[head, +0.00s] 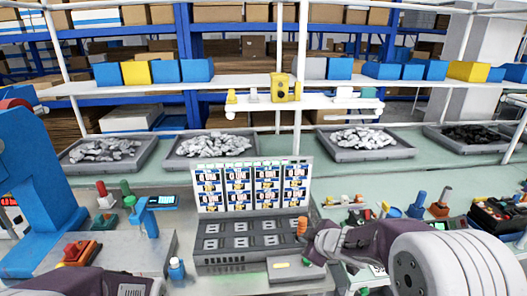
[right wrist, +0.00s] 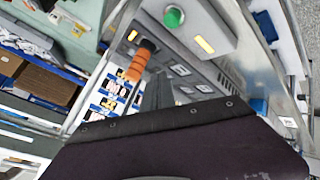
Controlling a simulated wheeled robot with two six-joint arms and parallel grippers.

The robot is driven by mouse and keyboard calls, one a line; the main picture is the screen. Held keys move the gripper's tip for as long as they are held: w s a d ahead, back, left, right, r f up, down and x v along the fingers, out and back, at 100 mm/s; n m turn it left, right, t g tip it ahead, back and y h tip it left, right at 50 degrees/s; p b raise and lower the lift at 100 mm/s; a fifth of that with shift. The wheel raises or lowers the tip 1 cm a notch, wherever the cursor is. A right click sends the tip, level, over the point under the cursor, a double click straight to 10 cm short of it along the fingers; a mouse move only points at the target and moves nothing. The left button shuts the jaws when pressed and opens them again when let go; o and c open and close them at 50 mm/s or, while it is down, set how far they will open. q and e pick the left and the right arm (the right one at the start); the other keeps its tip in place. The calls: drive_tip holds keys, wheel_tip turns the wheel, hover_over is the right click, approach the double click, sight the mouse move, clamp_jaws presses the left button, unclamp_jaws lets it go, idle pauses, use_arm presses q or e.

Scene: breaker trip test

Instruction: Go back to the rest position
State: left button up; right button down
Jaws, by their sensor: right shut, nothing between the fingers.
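My right gripper (head: 311,246) is at the right side of the breaker test station, shut and empty. Its dark fingers also show in the right wrist view (right wrist: 158,92), partly hidden by my wrist. The station has an upright panel of lit displays (head: 252,188) and a grey bed with sockets (head: 246,226). An orange lever handle (head: 302,226) stands beside the fingers; in the right wrist view the orange handle (right wrist: 138,62) appears left of them, and I cannot tell whether they touch. A green button (right wrist: 173,17) and a lit yellow strip (right wrist: 205,43) are near. My left gripper is out of view.
Grey trays of parts (head: 213,146) line the back of the bench. Small tools and fixtures stand on both sides, including a blue-capped bottle (head: 177,268) and a blue stand (head: 150,222). A shelf (head: 230,84) with blue and yellow bins crosses above.

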drive_tip(key=s+f+m+g, duration=0.2)
drive_tip(key=s+f+m, duration=0.1)
drive_tip(key=s, duration=0.4)
drive_tip(key=s+d+f+m+g+h, duration=0.1)
drive_tip(key=s+f+m+g, duration=0.2)
drive_tip(key=s+m, duration=0.2)
drive_tip(key=s+f+m+g+h, duration=0.1)
drive_tip(key=s+f+m+g, duration=0.2)
drive_tip(key=s, duration=0.7)
drive_tip(key=shift+s+d+m, duration=0.35)
drive_tip(key=shift+m, duration=0.05)
idle(3.6)
